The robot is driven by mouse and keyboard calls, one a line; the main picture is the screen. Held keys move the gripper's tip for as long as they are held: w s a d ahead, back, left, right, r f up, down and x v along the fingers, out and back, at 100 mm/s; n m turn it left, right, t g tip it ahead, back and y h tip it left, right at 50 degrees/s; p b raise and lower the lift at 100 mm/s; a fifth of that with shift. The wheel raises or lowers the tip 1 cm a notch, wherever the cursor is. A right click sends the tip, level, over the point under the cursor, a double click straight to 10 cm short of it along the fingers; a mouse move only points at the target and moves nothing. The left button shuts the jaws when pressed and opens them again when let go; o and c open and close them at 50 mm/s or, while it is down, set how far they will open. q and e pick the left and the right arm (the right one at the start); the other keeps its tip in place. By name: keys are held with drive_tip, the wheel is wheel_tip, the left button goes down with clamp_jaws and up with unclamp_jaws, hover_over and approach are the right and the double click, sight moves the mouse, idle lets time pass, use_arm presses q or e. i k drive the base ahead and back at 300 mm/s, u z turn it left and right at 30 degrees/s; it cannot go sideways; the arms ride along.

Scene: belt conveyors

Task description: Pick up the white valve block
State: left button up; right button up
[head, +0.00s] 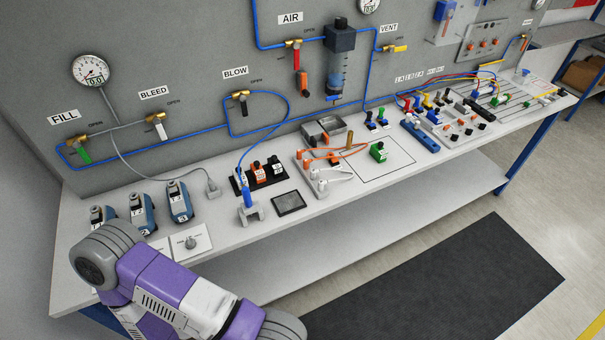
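A pale block (318,184) with orange and white tubes on it lies on the bench, right of the dark pad. It may be the white valve block, but the picture is too small to be sure. A smaller pale block (250,214) with a blue fitting and blue hose sits near the front edge, left of the pad. A purple and white link of my arm covers the lower left. Neither of my grippers shows, so whether they are open or shut is hidden.
Blue-grey handheld devices (179,200) stand on the left of the bench (235,237). A grey metal tray (323,129) and a green block (378,152) lie mid-bench. Crowded tubing and blocks fill the right. A grey panel (190,70) with valves rises behind. A dark mat (440,285) lies on the floor.

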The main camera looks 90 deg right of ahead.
sight(243, 176)
drive_tip(key=z, duration=2.2)
